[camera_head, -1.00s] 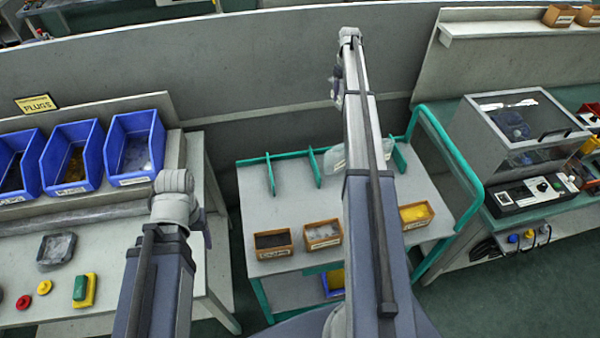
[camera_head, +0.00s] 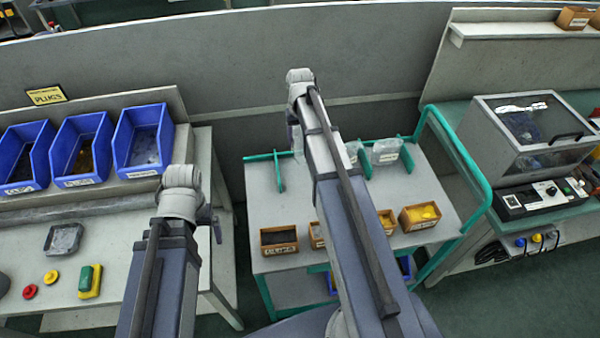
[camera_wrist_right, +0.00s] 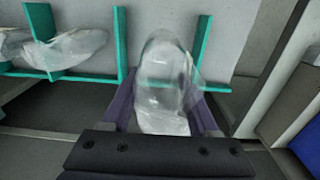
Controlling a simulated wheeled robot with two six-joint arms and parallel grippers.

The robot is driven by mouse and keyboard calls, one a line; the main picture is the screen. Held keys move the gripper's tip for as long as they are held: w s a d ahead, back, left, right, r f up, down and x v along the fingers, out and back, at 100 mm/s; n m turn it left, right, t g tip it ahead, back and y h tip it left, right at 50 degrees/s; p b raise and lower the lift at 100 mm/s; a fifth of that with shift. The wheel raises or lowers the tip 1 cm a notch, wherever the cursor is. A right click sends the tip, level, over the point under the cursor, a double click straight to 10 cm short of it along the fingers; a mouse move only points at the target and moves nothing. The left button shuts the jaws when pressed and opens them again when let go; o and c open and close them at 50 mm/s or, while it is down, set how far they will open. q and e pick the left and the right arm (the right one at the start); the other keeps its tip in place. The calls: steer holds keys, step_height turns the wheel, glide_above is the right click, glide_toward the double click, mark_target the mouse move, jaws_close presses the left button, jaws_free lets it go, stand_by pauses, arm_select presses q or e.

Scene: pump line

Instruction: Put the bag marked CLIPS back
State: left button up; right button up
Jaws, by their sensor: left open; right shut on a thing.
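My right gripper (camera_wrist_right: 163,100) is shut on a clear plastic bag (camera_wrist_right: 164,72), which stands up between its fingers. No marking is readable on this bag. In the head view the right gripper (camera_head: 296,130) is small, beyond its arm, over the back left of the trolley (camera_head: 355,195) near a teal divider (camera_head: 279,172). In the wrist view teal dividers (camera_wrist_right: 122,45) stand on both sides of the bag; I cannot tell if it touches the trolley. My left gripper (camera_head: 210,218) is open and empty beside the left bench, partly hidden by its wrist.
Other clear bags (camera_head: 386,151) stand at the trolley's back, right of my right gripper. Small brown bins (camera_head: 279,240) line its front, partly hidden by my right arm. Blue bins (camera_head: 143,145) stand on the left bench. A clear-lidded machine (camera_head: 530,125) stands at right.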

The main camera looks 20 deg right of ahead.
steer(key=shift+f+b, duration=5.05)
steer(key=shift+f, duration=0.05)
steer(key=shift+r, duration=0.15)
steer(key=o, duration=1.3)
steer(key=shift+f, duration=0.2)
steer(key=shift+r, duration=0.1)
step_height(320, 180, up, 12)
steer(key=p, duration=1.2)
steer(key=shift+r, duration=0.1)
step_height(320, 180, down, 12)
steer(key=b, duration=1.2)
